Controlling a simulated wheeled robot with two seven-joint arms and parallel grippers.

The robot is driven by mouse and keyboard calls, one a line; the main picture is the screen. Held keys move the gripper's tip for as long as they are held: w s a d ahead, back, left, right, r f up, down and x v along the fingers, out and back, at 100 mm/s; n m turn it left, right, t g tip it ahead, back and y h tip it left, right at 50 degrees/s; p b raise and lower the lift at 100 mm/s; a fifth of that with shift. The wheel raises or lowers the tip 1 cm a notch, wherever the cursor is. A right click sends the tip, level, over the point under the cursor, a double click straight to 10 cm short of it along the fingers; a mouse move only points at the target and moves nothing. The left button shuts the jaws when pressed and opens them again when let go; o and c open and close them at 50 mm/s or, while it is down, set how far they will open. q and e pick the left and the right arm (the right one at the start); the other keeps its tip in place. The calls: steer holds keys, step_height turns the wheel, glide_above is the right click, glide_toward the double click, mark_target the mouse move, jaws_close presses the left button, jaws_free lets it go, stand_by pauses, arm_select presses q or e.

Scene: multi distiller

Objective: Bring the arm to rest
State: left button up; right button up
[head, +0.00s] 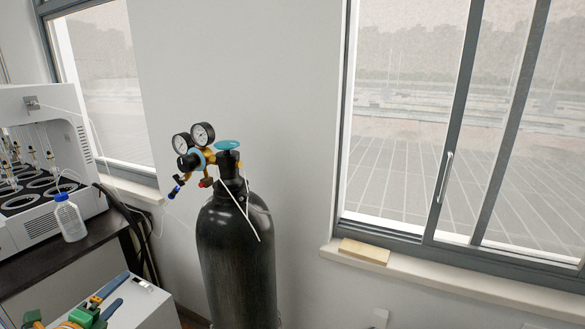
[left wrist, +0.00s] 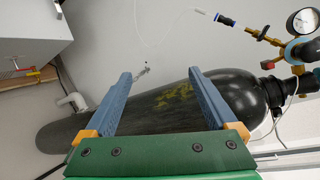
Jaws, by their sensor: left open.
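My left gripper (head: 124,287) is at the lower left of the head view, its blue fingers apart and nothing between the tips. In the left wrist view the two blue fingers (left wrist: 160,73) are wide apart on their green mount. The black gas cylinder (head: 236,255) stands upright to the right of the gripper in the head view. In the left wrist view the cylinder (left wrist: 165,108) spans the picture behind the fingers, and I see no contact. My right gripper is in neither view.
Gauges (head: 203,135) and a teal valve wheel (head: 228,145) top the cylinder. A white distiller machine (head: 45,228) and a blue-capped bottle (head: 69,218) stand on a dark bench at left. A wooden block (head: 364,251) lies on the right windowsill.

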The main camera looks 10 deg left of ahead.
arm_select(q)
steer(key=s+d+f+n+g+b, duration=0.1)
steer(key=s+d+f+n+g, duration=0.4)
steer(key=f, duration=0.6)
steer(key=s+d+f+n, duration=0.2)
steer(key=s+f+n, duration=0.1)
steer(key=s+f, duration=0.55)
steer(key=s+d+f+n+g+b, duration=0.1)
steer(key=s+d+f+n+g, duration=0.25)
steer(key=f, duration=0.95)
steer(key=s+d+f+n+g+h, duration=0.1)
steer(key=s+d+f+n+g, duration=0.2)
steer(key=s+d, duration=0.7)
steer(key=s+d+f+n+g+h+b, duration=0.1)
steer(key=s+d+f+n+g, duration=0.2)
steer(key=s+d+f, duration=0.5)
steer(key=shift+s+d+n, duration=0.45)
steer(key=shift+s+d, duration=0.5)
steer(key=shift+s, duration=0.25)
